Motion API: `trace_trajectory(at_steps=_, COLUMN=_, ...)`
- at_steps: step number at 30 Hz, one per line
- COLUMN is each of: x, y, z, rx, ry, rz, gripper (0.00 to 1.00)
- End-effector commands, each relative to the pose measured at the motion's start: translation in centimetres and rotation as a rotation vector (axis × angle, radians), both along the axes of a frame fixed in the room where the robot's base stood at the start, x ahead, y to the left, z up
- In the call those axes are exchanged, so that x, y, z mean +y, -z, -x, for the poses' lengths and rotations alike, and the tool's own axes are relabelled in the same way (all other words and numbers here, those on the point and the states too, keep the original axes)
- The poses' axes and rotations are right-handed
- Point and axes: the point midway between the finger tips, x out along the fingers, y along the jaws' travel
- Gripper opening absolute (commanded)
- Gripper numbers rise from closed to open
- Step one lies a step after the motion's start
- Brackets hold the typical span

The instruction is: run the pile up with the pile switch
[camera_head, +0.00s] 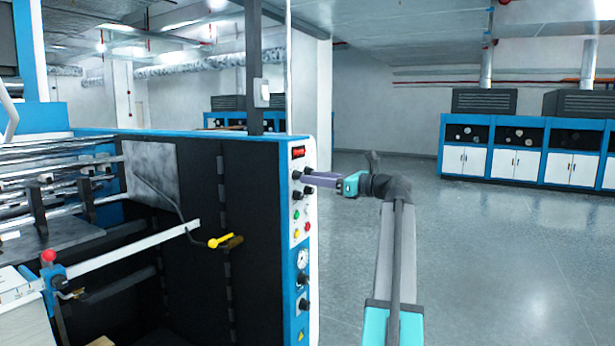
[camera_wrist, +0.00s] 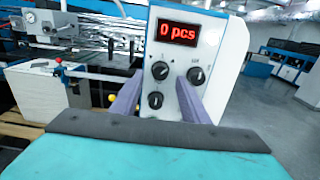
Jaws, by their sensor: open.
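The control panel (camera_head: 302,215) is a white face on the end of the blue and black machine. In the wrist view it has a red display (camera_wrist: 178,33) reading "0 pcs" and three black rotary knobs: upper left (camera_wrist: 160,70), right (camera_wrist: 196,75) and lower (camera_wrist: 155,100). Their labels are too small to read, so I cannot tell which is the pile switch. My gripper (camera_wrist: 159,84) is open, its purple fingers pointing at the panel, with the lower knob showing between them. In the head view my gripper (camera_head: 308,179) is close to the knobs; contact is unclear.
Green, red and yellow buttons and a gauge (camera_head: 302,257) sit lower on the panel. A yellow-handled crank (camera_head: 226,241) and a white stack (camera_head: 22,325) are at left. Open grey floor (camera_head: 480,250) lies right, with blue-white cabinets (camera_head: 520,165) behind.

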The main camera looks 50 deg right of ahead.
Motion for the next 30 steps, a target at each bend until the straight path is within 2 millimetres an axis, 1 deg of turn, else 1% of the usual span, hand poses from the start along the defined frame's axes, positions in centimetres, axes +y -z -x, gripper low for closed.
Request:
trace_trajectory(at_steps=1, x=0.2, y=-0.1, z=-0.7, rx=0.0, ry=-0.001, rz=0.0, gripper=0.41)
trace_trajectory(at_steps=3, x=0.3, y=-0.1, z=-1.4, rx=-0.001, ry=-0.001, rz=-0.001, gripper=0.41)
trace_trajectory(at_steps=7, x=0.6, y=-0.1, z=-2.4, rx=-0.001, ry=-0.001, rz=-0.001, gripper=0.41)
trace_trajectory(at_steps=11, x=0.7, y=0.0, z=-2.8, rx=-0.001, ry=0.001, rz=0.0, gripper=0.41)
trace_trajectory(at_steps=19, x=0.7, y=0.0, z=-2.9, rx=0.0, ry=0.001, rz=0.0, gripper=0.41)
trace_trajectory(at_steps=20, x=0.7, y=0.0, z=-2.9, rx=0.0, ry=0.0, rz=0.0, gripper=0.38)
trace_trajectory(at_steps=24, x=0.7, y=0.0, z=-2.9, rx=0.0, ry=0.0, rz=0.0, gripper=0.14)
trace_trajectory(at_steps=27, x=0.7, y=0.0, z=-2.9, rx=0.0, ry=0.0, rz=0.0, gripper=0.0)
trace_trajectory(at_steps=30, x=0.7, y=0.0, z=-2.9, rx=0.0, ry=0.0, rz=0.001, gripper=0.0)
